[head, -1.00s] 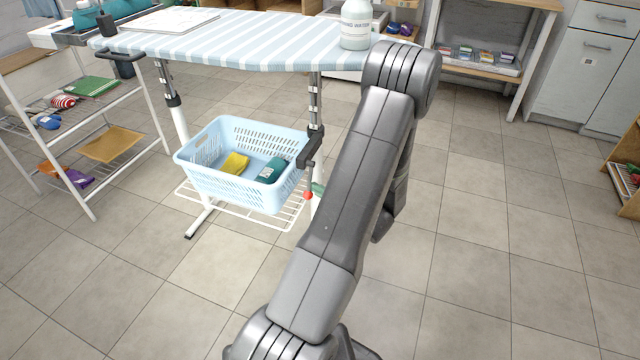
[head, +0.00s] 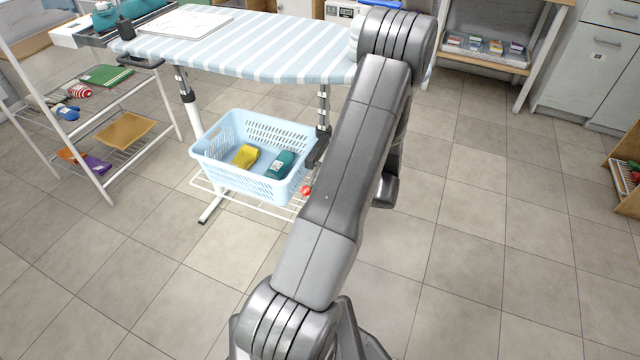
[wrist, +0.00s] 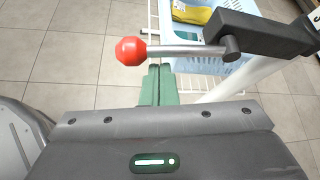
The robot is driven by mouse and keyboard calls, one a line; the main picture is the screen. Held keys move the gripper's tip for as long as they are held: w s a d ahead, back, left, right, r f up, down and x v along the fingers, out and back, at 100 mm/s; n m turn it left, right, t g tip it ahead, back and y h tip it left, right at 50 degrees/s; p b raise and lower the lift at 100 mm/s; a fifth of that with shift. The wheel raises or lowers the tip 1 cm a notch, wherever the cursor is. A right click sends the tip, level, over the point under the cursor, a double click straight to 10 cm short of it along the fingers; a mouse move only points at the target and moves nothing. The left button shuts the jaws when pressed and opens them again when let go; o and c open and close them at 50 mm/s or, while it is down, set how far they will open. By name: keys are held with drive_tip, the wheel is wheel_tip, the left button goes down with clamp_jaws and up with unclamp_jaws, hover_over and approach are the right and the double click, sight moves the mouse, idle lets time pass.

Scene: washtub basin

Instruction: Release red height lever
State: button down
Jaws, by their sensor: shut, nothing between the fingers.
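The red height lever shows in the wrist view as a red ball knob (wrist: 131,51) on a metal rod that runs right to a black bracket (wrist: 262,35). In the head view the red knob (head: 305,190) is beside the right leg of the striped ironing board (head: 260,50), at the basket's right end. My gripper (wrist: 155,72) has green fingers, shut together and empty. Its tips lie just below the rod in the wrist view, right of the knob. I cannot tell whether they touch the rod. In the head view my arm hides the gripper.
A light-blue basket (head: 215,168) with a yellow and a teal item sits on a white wire rack under the board, close to the lever. A shelf unit (head: 104,187) stands at left. Open tiled floor (head: 480,250) lies to the right and in front.

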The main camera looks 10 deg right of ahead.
drive_tip(key=shift+s+a+r, duration=0.1)
drive_tip(key=shift+r, duration=0.35)
drive_tip(key=shift+r+p, duration=0.1)
drive_tip(key=shift+p, duration=0.25)
wheel_tip(320, 180, down, 5)
drive_tip(key=d+b, duration=0.1)
drive_tip(key=b, duration=0.3)
drive_tip(key=r+p+v, duration=0.1)
drive_tip(key=p+v, duration=0.1)
drive_tip(key=v, duration=0.8)
drive_tip(key=shift+w+d, duration=0.2)
drive_tip(key=shift+w, duration=0.05)
drive_tip(key=shift+r, duration=0.1)
